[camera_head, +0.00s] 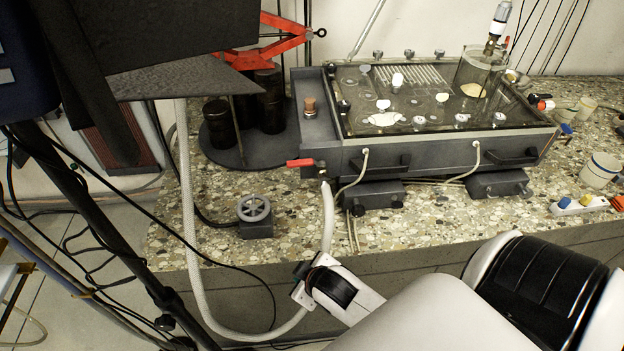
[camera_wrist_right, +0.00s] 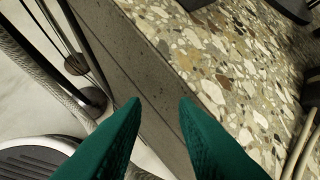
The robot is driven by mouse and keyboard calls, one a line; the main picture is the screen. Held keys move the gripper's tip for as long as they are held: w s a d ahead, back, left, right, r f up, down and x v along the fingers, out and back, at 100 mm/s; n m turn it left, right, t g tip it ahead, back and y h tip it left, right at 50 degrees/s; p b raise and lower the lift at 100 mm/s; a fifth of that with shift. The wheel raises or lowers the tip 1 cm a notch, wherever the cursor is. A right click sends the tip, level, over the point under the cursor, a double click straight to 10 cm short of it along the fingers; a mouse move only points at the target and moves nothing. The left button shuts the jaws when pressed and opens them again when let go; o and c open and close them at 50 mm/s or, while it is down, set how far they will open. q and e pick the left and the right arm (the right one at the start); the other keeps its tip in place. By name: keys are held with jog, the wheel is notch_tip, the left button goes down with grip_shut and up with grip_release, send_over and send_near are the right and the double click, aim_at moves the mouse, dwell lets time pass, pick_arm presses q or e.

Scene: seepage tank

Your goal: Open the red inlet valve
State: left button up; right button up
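The red inlet valve handle (camera_head: 300,162) is a short lever at the left front corner of the grey seepage tank (camera_head: 420,158). It points left, roughly level. A white hose (camera_head: 328,215) hangs below the valve. My right gripper (camera_head: 303,270) is below the valve, by the front edge of the stone counter, well apart from the handle. In the right wrist view, its two green fingers (camera_wrist_right: 160,102) are apart with nothing between them. The valve is not visible in that view. My left gripper is not in view.
A grey handwheel (camera_head: 253,209) stands on the counter (camera_head: 200,255) left of the valve. The hose loops down past the counter edge near my right gripper. A thin black stand and cables fill the left side. The counter between handwheel and hose is clear.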

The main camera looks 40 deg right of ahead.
jog(key=shift+s+a+f+m+g, duration=0.25)
jog(key=shift+s+f+g, duration=0.25)
jog(key=shift+s+f, duration=0.45)
jog(key=shift+s+a+f+m+g, duration=0.25)
jog(key=shift+s+f+g, duration=0.3)
jog(key=shift+s, duration=0.55)
